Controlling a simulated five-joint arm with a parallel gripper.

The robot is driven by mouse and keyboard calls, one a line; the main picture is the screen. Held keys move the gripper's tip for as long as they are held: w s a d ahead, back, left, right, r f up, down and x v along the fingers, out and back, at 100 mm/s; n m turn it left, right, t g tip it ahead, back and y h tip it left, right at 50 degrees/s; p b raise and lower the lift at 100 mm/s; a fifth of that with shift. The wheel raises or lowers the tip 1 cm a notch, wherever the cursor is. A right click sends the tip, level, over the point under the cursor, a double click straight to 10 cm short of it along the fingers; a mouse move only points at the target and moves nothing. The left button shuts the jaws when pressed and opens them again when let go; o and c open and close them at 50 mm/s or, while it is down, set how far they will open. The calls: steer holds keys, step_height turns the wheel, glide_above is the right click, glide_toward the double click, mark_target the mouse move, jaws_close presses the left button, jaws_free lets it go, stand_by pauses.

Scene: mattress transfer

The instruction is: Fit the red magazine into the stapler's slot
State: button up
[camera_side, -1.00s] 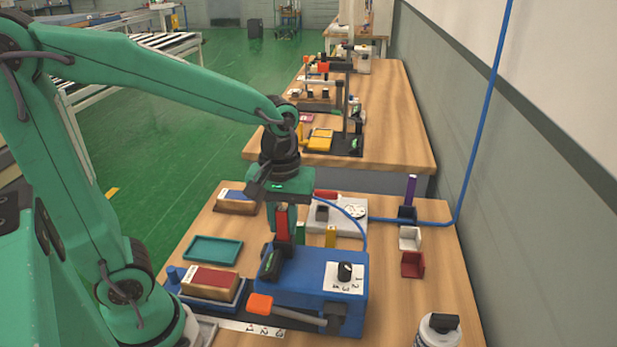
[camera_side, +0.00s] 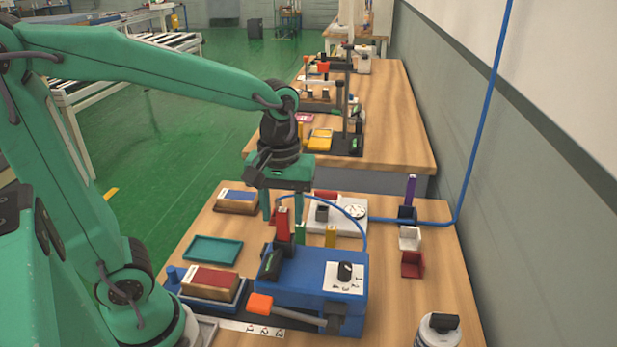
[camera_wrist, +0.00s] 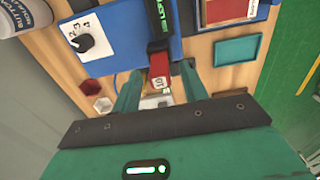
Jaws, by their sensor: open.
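The red magazine (camera_side: 283,223) stands upright at the back edge of the blue stapler (camera_side: 318,262). Its lower end meets a dark holder there, which I take for the slot; how deep it sits I cannot tell. In the wrist view the red magazine (camera_wrist: 160,72) lies just below the black arm with green lettering (camera_wrist: 158,22). My gripper (camera_side: 283,218) is open, with one finger on each side of the magazine and a gap to both. The wrist view also shows my gripper (camera_wrist: 160,88) spread around it.
Green (camera_side: 300,233) and yellow (camera_side: 331,236) upright pieces stand behind the stapler. A white device (camera_side: 350,226) with a blue hose is beyond them. A teal tray (camera_side: 213,249) lies left. Small black, white and red (camera_side: 412,264) bins stand right.

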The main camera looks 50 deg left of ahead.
step_height(320, 180, up, 10)
steer(key=shift+f, duration=0.25)
stand_by(0.7)
steer(key=s+a+f+m+t, duration=0.2)
steer(key=s+f+m+t, duration=0.3)
steer(key=m, duration=0.4)
steer(key=shift+s+a+f+t, duration=0.2)
steer(key=shift+a+f+t, duration=0.1)
stand_by(0.6)
